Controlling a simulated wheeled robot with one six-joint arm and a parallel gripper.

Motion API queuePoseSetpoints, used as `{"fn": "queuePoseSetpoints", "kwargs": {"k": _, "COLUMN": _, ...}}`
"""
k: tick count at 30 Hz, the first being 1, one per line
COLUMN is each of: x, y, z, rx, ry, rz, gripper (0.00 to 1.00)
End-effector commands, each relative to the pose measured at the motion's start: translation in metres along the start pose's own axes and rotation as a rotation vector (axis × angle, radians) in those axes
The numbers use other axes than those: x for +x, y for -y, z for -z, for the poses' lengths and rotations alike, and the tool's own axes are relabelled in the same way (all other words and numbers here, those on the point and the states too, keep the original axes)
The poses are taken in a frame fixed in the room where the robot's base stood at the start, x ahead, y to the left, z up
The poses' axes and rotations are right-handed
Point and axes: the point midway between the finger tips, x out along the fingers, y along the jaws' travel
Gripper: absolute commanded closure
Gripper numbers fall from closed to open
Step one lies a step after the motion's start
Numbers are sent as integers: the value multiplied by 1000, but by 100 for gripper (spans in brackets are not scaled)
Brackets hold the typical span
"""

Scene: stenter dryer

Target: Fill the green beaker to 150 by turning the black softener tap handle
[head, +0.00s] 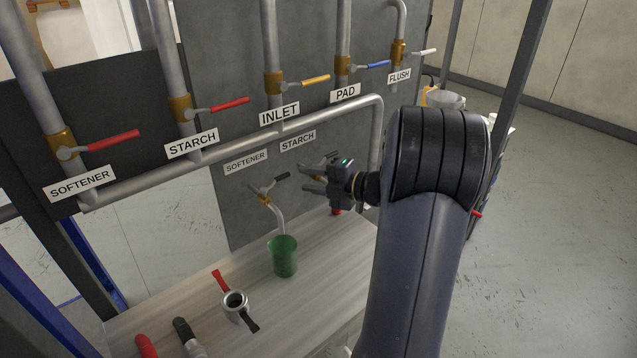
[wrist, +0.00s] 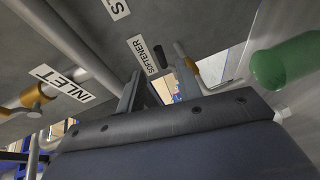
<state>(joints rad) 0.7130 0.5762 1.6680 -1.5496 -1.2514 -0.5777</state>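The green beaker (head: 283,257) stands upright on the wooden table under the softener spout; its fill level cannot be read. It also shows in the wrist view (wrist: 285,62). The softener tap has a black handle (head: 283,177) on a brass body (head: 264,199), below the small SOFTENER label (head: 246,162). The tap also appears between and beyond my fingers in the wrist view (wrist: 190,68). My gripper (head: 304,178) is open and empty, its two fingers pointing left, just right of the black handle and apart from it. My gripper partly hides the starch tap (head: 331,155).
Upper pipes carry red, yellow, blue and white levers above the SOFTENER (head: 80,184), STARCH, INLET, PAD and FLUSH labels. Open floor (head: 550,230) lies right.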

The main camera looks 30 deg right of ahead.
Motion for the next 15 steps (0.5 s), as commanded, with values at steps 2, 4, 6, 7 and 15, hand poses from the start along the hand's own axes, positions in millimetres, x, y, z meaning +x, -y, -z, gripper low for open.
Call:
{"fn": "queuePoseSetpoints", "kwargs": {"k": 2, "x": 6, "y": 1, "z": 0, "rx": 0, "ry": -1, "rz": 1, "gripper": 66}}
{"fn": "queuePoseSetpoints", "kwargs": {"k": 4, "x": 11, "y": 1, "z": 0, "rx": 0, "ry": -2, "rz": 1, "gripper": 66}}
{"fn": "queuePoseSetpoints", "kwargs": {"k": 6, "x": 16, "y": 1, "z": 0, "rx": 1, "ry": -2, "rz": 0, "gripper": 66}}
{"fn": "queuePoseSetpoints", "kwargs": {"k": 7, "x": 19, "y": 1, "z": 0, "rx": 1, "ry": -2, "rz": 0, "gripper": 66}}
{"fn": "queuePoseSetpoints", "kwargs": {"k": 15, "x": 37, "y": 2, "z": 0, "rx": 1, "ry": -1, "rz": 1, "gripper": 66}}
